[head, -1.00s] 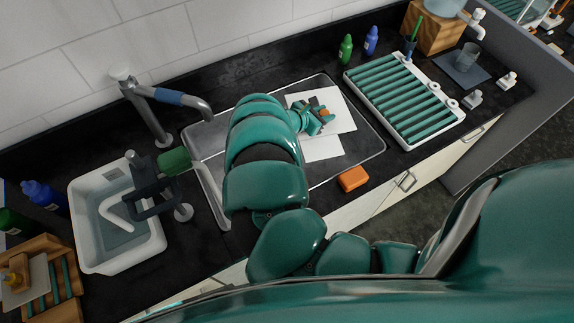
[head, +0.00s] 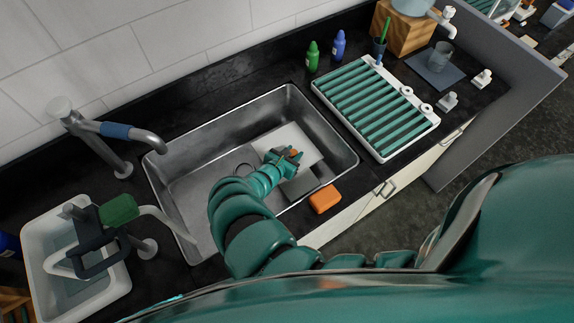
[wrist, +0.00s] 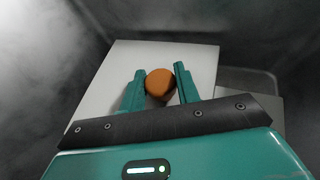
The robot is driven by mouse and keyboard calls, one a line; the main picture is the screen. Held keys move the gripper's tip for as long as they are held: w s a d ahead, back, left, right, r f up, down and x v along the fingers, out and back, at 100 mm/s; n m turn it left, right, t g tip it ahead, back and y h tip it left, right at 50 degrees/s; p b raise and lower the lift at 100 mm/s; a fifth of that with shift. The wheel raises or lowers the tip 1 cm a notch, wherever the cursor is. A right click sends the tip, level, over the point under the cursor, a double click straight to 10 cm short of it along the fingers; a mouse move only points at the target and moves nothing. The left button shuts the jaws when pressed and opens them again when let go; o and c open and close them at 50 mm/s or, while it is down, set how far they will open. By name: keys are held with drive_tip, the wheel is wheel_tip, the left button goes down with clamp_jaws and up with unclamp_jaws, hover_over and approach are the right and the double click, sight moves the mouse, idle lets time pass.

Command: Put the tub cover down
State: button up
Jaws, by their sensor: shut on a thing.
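The tub cover is a flat pale square panel (head: 292,138) with a round orange-brown knob, seen in the head view over the right half of the metal sink. In the wrist view the panel (wrist: 120,72) fills the middle, with its knob (wrist: 159,83) between my two teal fingers. My gripper (head: 287,157) is shut on that knob; it also shows in the wrist view (wrist: 158,88). The cover is down within the sink's outline. I cannot tell whether it touches the sink floor. My fingers and wrist hide part of it.
The sink (head: 195,190) has a raised rim. A grey flat shape (head: 300,184) lies beside the cover. An orange sponge-like block (head: 325,199) sits at the front edge. A ribbed rack (head: 375,105) stands right, a white tub (head: 95,292) left, a faucet (head: 110,130) behind.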

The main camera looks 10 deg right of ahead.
drive_tip(key=shift+w+d+f, duration=0.15)
drive_tip(key=shift+d+f, duration=0.05)
drive_tip(key=shift+f, duration=1.2)
drive_tip(key=shift+a+f+b, duration=0.1)
drive_tip(key=shift+f+b, duration=0.45)
drive_tip(key=shift+f, duration=1.15)
drive_tip(key=shift+f, duration=0.2)
drive_tip(key=o, duration=1.1)
drive_tip(key=shift+r, duration=0.1)
